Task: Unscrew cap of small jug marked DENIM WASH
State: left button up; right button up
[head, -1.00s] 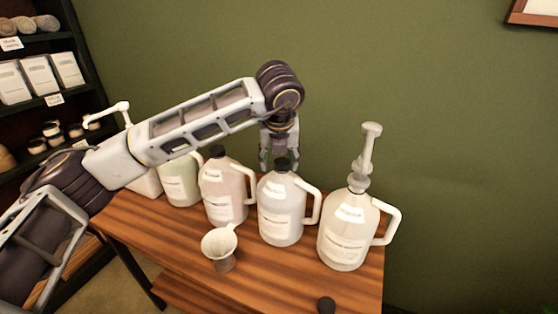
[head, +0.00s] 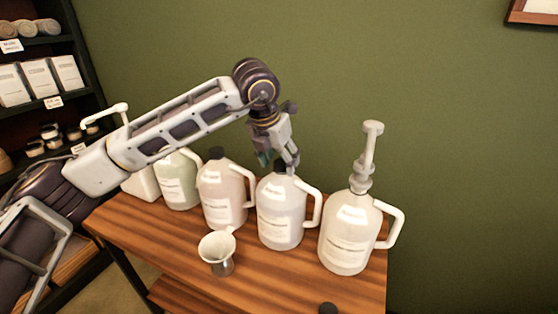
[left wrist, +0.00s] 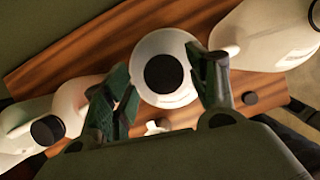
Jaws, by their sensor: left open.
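Several jugs stand in a row on the wooden table; their label text is too small to read, so I cannot tell which is marked DENIM WASH. The whitish jug (head: 281,215) second from the right has a black cap; in the left wrist view that black cap (left wrist: 165,73) shows from above. My left gripper (head: 279,163) is open just above this jug. In the left wrist view, the gripper's fingers (left wrist: 160,88) lie on either side of the cap, apart from it. My right gripper is not in view.
A pump jug (head: 346,240) stands to the right, a pinkish capped jug (head: 221,195) and a greenish jug (head: 178,182) to the left. A funnel-like cup (head: 217,250) and a loose black cap (head: 327,309) are on the table's front part. Shelves (head: 35,85) stand at far left.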

pick_arm(q)
jog(key=shift+m+g+h, duration=0.3)
jog(key=shift+m+h, duration=0.3)
jog(key=shift+m, duration=1.1)
jog(key=shift+m+g+h+p, duration=0.4)
jog(key=shift+m+g+p, duration=0.25)
jog(key=shift+m, duration=1.25)
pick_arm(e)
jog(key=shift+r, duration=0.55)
pick_arm(q)
jog(key=shift+c, duration=0.2)
jog(key=c, duration=1.1)
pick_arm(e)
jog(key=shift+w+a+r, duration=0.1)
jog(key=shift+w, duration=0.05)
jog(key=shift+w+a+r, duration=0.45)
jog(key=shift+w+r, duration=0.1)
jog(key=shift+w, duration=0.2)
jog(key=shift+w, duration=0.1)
